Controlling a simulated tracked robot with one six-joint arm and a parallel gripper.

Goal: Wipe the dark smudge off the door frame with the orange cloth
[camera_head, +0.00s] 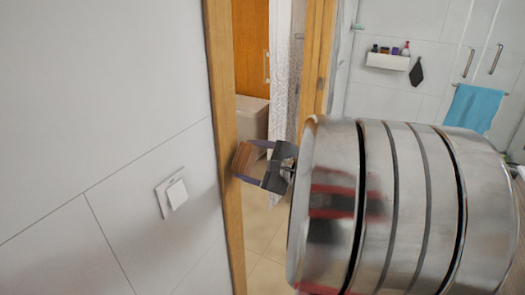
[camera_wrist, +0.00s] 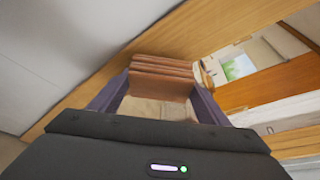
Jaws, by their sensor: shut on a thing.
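My gripper (camera_head: 262,166) is shut on the folded orange-brown cloth (camera_head: 244,158), which reaches the wooden door frame (camera_head: 224,95) at the left side of the doorway. In the wrist view the cloth (camera_wrist: 162,68) shows as stacked folds between the two purple fingers of my gripper (camera_wrist: 158,92). The cloth lies over the door frame (camera_wrist: 105,78) there and seems to touch it. I see no dark smudge on the visible wood; the part behind the cloth is hidden.
A light switch (camera_head: 173,193) sits on the grey tiled wall (camera_head: 100,100) left of the frame. The doorway opens to the right of the frame. A shelf with bottles (camera_head: 388,60) and a blue towel (camera_head: 474,108) hang farther back. My metal arm covers the lower right.

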